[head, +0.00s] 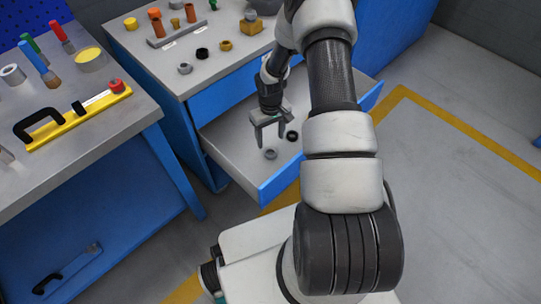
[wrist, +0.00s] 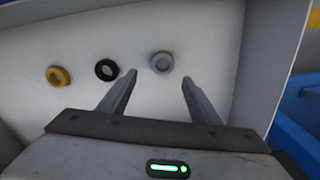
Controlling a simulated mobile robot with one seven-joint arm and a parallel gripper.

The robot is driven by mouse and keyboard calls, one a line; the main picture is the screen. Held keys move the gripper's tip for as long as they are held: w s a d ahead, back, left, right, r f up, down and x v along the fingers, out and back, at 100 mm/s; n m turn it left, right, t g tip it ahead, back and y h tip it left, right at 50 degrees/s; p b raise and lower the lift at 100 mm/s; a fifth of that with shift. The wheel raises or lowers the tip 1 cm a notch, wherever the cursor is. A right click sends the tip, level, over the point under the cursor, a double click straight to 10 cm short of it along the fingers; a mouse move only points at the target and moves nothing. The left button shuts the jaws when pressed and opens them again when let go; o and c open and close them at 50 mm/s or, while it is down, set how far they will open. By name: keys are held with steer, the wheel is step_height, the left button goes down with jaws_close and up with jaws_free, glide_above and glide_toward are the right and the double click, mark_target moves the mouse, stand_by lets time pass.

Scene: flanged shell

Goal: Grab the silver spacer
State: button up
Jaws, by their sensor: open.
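A silver spacer (wrist: 152,62), a small grey ring, lies on the pale floor of the open drawer (head: 228,137). In the wrist view it shows just beyond and between my two fingertips. It also shows in the head view (head: 270,155), just below my gripper (head: 271,139). My gripper is open and empty, with its fingers pointing down into the drawer. In the wrist view the gripper (wrist: 160,77) has clear space between its fingers. I cannot tell the exact height of the fingertips above the drawer floor.
A black ring (wrist: 106,70) and a yellow ring (wrist: 58,76) lie left of the silver spacer in the wrist view. The drawer walls stand around them. Another grey ring (head: 185,68) sits on the bench top above. A second workbench with tools (head: 80,113) stands at left.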

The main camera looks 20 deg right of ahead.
mark_target(270, 152)
steer(key=f+b, duration=0.1)
steer(key=f, duration=0.2)
steer(key=f+b, duration=0.1)
steer(key=f, duration=0.2)
steer(key=shift+s+a+f, duration=0.15)
steer(key=shift+s+f, duration=0.05)
steer(key=shift+f, duration=0.1)
steer(key=shift+r, duration=0.1)
steer(key=c, duration=1.2)
